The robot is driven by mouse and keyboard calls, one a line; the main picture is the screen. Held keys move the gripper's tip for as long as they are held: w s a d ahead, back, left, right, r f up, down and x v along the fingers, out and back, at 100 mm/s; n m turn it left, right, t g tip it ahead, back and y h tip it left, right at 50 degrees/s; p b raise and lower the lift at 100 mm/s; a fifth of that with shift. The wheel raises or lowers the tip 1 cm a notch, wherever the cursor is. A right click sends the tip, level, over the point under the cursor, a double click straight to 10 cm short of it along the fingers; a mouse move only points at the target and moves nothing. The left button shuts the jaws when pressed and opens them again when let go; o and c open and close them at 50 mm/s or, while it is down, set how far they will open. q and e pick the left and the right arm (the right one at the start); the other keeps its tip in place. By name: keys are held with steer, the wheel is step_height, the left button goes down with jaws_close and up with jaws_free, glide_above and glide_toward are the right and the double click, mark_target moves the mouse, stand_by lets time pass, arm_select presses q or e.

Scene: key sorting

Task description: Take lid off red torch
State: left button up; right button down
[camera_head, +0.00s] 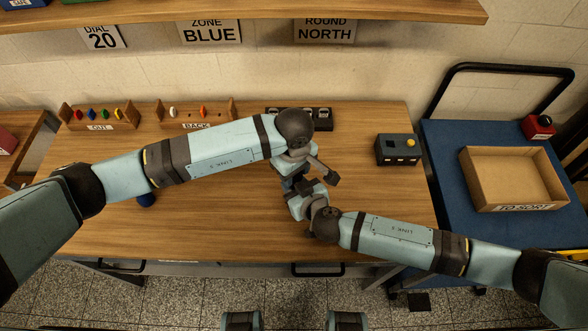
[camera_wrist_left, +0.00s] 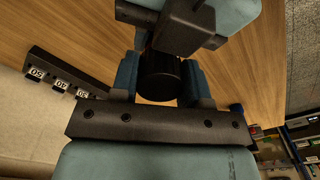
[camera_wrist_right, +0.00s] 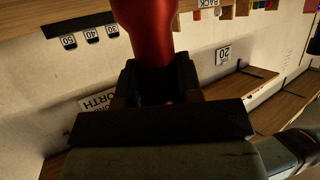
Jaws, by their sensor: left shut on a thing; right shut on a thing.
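The red torch (camera_wrist_right: 148,28) shows in the right wrist view as a red cylinder. My right gripper (camera_wrist_right: 157,80) is shut on it, with one finger on each side; the end between the fingers is in shadow. In the left wrist view my left gripper (camera_wrist_left: 160,82) is shut on a black, ribbed cylinder (camera_wrist_left: 158,80), which looks like the torch's lid. In the head view the left gripper (camera_head: 292,187) and right gripper (camera_head: 300,202) meet over the table's middle right. The arms hide the torch there, and I cannot see whether lid and body touch.
The wooden table (camera_head: 230,220) is mostly clear in front. Two key racks (camera_head: 100,125) (camera_head: 196,125) and a dark numbered rack (camera_head: 318,124) stand along the back. A dark box with a yellow button (camera_head: 398,150) is at right. A cardboard box (camera_head: 515,180) sits on a blue cart (camera_head: 450,215).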

arm_select(q)
steer(key=o, duration=1)
step_height(320, 180, up, 4)
steer(key=shift+r, duration=0.2)
steer(key=shift+c, duration=0.4)
step_height(320, 180, up, 3)
steer(key=m, duration=0.3)
steer(key=shift+r, duration=0.15)
steer(key=shift+f, duration=3.85)
